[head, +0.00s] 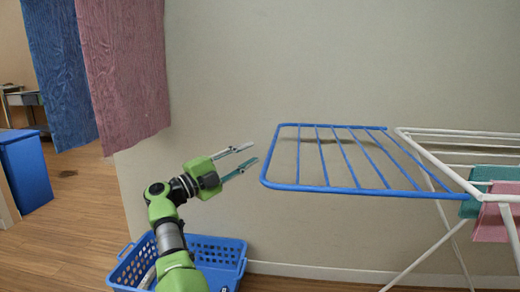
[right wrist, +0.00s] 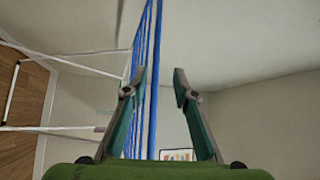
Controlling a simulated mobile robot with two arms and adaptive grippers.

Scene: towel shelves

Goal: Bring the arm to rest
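My right arm (head: 168,235) is green and grey and reaches up from the bottom of the head view. Its gripper (head: 252,153) is open, with its fingertips pointing right toward the near-left corner of the blue rack wing. In the right wrist view the two fingers (right wrist: 160,72) are spread apart with nothing held between them. The blue rack wing (head: 330,189) shows edge-on behind the left finger in the right wrist view (right wrist: 152,60). The gripper appears apart from it. My left gripper is out of view.
A white drying rack (head: 440,165) with a green towel (head: 472,206) and a pink towel (head: 492,222) stands at right. A blue basket (head: 222,248) sits on the floor behind my arm. Blue (head: 58,70) and pink (head: 125,65) towels hang at upper left, near a blue bin (head: 25,170).

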